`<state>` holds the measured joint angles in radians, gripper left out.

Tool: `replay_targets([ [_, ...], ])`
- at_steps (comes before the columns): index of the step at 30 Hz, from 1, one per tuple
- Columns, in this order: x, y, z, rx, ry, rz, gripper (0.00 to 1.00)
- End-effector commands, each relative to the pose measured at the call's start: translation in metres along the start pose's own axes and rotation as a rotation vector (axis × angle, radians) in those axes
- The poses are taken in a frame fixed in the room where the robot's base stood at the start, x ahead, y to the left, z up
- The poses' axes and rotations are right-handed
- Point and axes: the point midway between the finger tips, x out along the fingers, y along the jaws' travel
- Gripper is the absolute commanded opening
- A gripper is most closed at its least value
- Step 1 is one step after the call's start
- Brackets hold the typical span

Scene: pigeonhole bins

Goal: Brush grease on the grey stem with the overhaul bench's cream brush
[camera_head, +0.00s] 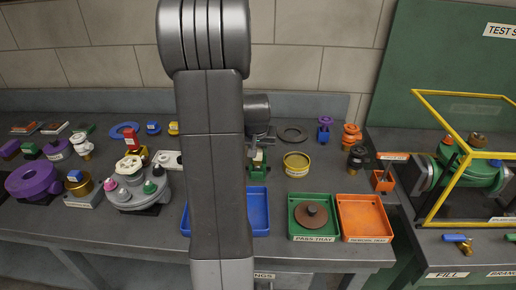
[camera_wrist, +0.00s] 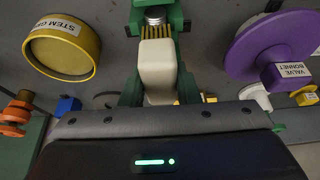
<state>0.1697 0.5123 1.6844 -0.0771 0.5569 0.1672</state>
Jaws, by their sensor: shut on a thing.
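My gripper (camera_wrist: 157,75) is shut on the cream brush (camera_wrist: 157,68), a cream block with yellow bristles, in the wrist view. The bristles point to the top of that view, close to a grey threaded stem (camera_wrist: 155,14) set in a green body. I cannot tell whether they touch. In the head view the cream brush (camera_head: 258,156) shows small beside my arm, above a green piece (camera_head: 259,172); the stem is not clear there. A yellow tin labelled STEM GR… (camera_wrist: 62,48) stands to one side; it also shows in the head view (camera_head: 296,168).
A purple valve bonnet (camera_wrist: 250,50) lies opposite the tin. In the head view, a blue tray (camera_head: 258,222), green pass tray (camera_head: 296,235) and orange tray (camera_head: 365,238) line the front. A round grey fixture (camera_head: 138,200) and several parts crowd the left. A yellow-framed stand (camera_head: 470,97) is right.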

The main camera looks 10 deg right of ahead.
Motion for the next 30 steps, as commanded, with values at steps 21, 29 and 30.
replay_targets([
  [21, 0.0, 0.0, -0.001, 0.0, 0.003, 0.0, 0.0],
  [29, -0.002, 0.0, 0.002, 0.0, 0.002, 0.0, 0.0],
  [30, -0.002, 0.0, 0.002, 0.0, 0.002, 0.0, 0.0],
])
